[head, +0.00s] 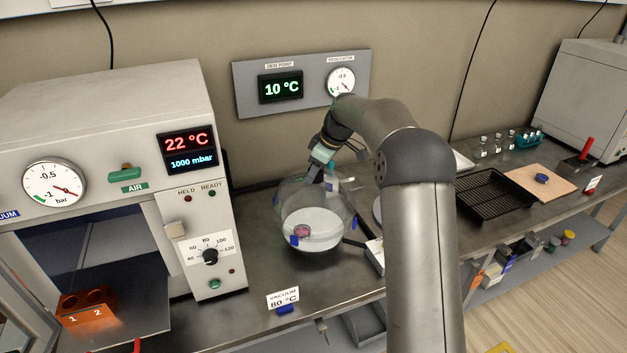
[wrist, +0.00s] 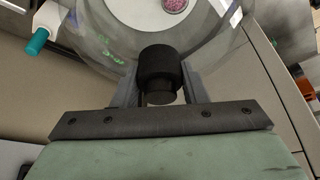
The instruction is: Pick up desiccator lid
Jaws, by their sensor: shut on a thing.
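The desiccator lid (head: 310,191) is a clear glass dome in the middle of the head view. It sits at or just over the desiccator base (head: 315,229); I cannot tell if they touch. A white plate with a small pink dish (head: 302,231) shows inside. My gripper (head: 318,168) points down at the top of the lid. In the wrist view my gripper (wrist: 160,90) is shut on the lid's black knob (wrist: 159,66), one finger on each side. The glass lid (wrist: 105,45) spreads out behind the knob, and the pink dish (wrist: 175,5) shows through it.
A vacuum oven (head: 110,150) with an open door stands left, with an orange block (head: 84,305) in front. A label stand (head: 283,298) is at the bench's front edge. A black tray (head: 494,193) and wooden board (head: 540,181) lie right. A gauge panel (head: 302,84) hangs behind.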

